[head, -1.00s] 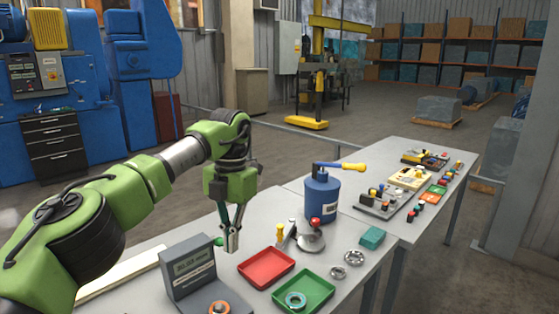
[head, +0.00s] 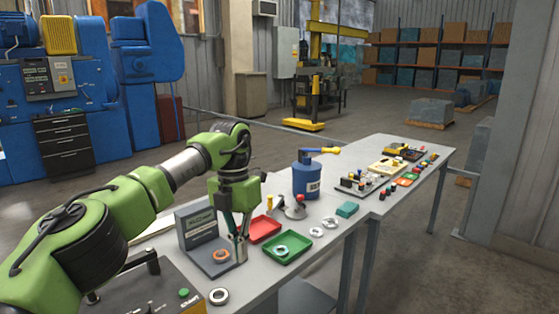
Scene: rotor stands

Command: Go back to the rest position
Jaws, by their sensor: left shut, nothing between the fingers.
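My left gripper (head: 240,250) is shut and empty. A copper-coloured ring (head: 221,256) lies on the device's base, just left of the fingertips. My left arm comes in from the left. My right gripper does not show.
A red tray (head: 267,229), a blue canister (head: 313,180) and a teal block (head: 347,209) stand on the table. The green tray holds a ring (head: 281,250). Two metal rings (head: 316,232) lie beside it. A dark fixture (head: 150,290) is under my arm.

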